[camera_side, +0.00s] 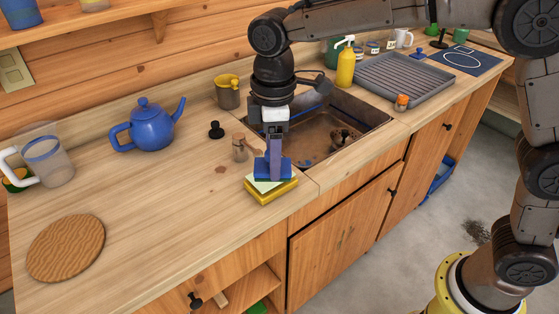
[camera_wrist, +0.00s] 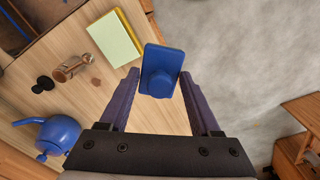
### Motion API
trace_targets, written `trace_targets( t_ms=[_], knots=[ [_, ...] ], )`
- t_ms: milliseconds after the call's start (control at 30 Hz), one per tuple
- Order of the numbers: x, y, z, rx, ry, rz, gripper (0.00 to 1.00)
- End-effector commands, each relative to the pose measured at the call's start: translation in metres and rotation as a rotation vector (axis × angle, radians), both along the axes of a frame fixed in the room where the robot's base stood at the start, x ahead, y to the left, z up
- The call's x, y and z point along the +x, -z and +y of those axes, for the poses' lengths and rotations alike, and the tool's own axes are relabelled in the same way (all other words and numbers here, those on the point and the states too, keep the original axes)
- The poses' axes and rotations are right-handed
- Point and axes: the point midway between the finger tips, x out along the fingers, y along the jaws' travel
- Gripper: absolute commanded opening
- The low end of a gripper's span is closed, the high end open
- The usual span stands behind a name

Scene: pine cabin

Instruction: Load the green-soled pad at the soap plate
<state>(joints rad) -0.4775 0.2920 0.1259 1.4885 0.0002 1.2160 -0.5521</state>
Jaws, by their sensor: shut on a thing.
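My gripper (camera_side: 275,160) is shut on a blue pad (camera_side: 262,170) by its round knob. The blue pad also shows in the wrist view (camera_wrist: 174,62), between my two fingers (camera_wrist: 160,78). Its underside is hidden, so I cannot see the sole's colour. A yellow slab with a pale green top, apparently the soap plate (camera_side: 282,189), lies near the counter's front edge. In the side view the pad overlaps its back part; I cannot tell the gap. In the wrist view the plate (camera_wrist: 114,40) lies left of the pad.
A wooden piece (camera_side: 240,150) and a black knob (camera_side: 216,130) stand behind the plate. A blue teapot (camera_side: 152,128) and round wooden board (camera_side: 66,248) are at the left. The sink (camera_side: 335,130) is at the right.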

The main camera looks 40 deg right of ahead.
Motion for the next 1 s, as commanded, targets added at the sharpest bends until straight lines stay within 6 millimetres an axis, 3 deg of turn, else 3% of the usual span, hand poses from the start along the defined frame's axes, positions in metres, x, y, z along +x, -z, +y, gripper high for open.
trace_targets(
  t_ms=[200, 433, 633, 1000],
  knots=[
    [0.032, 0.003, -0.012, 0.009, 0.434, -0.001, 0.12],
    [0.070, 0.017, -0.037, 0.010, 0.793, 0.007, 0.12],
    [0.082, 0.029, -0.053, 0.000, 0.828, 0.019, 0.12],
    [0.081, 0.059, -0.054, -0.003, 0.827, 0.022, 0.12]
  ],
)
